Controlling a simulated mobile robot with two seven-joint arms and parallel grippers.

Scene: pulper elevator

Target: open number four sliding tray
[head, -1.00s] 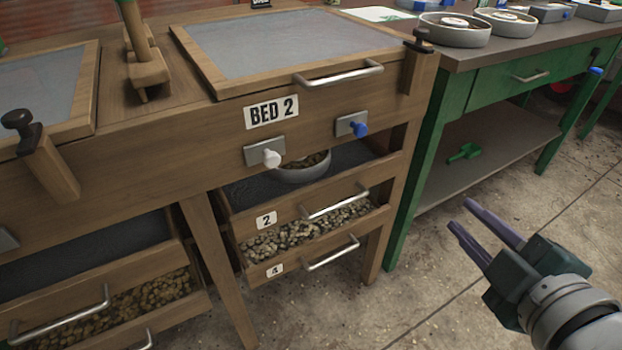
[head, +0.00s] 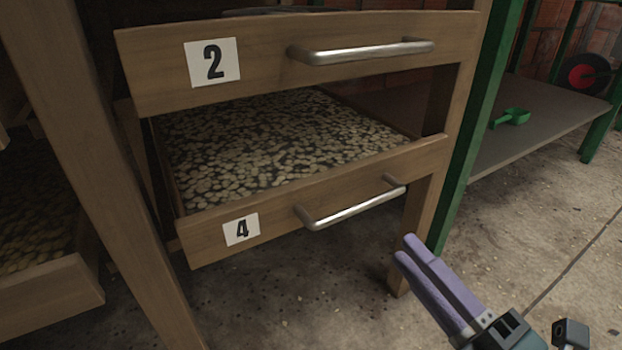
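The number four tray (head: 275,215) is the lower wooden drawer under the bed, with a white "4" label (head: 241,229) and a metal bar handle (head: 352,207). Pale beans fill it. It sits below the number two tray (head: 265,60), with a gap between them. My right gripper (head: 408,247) is at the lower right, below and to the right of the number four handle and apart from it. Its two purple fingers lie close together in this view; the gap between them is hard to judge. No object shows between them. My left gripper is out of view.
The number two tray's handle (head: 362,51) juts out above. Wooden legs (head: 100,170) flank the trays. A green bench leg (head: 483,120) stands just right, beside a shelf (head: 535,125) with a green scoop (head: 511,117). The concrete floor at the right is clear.

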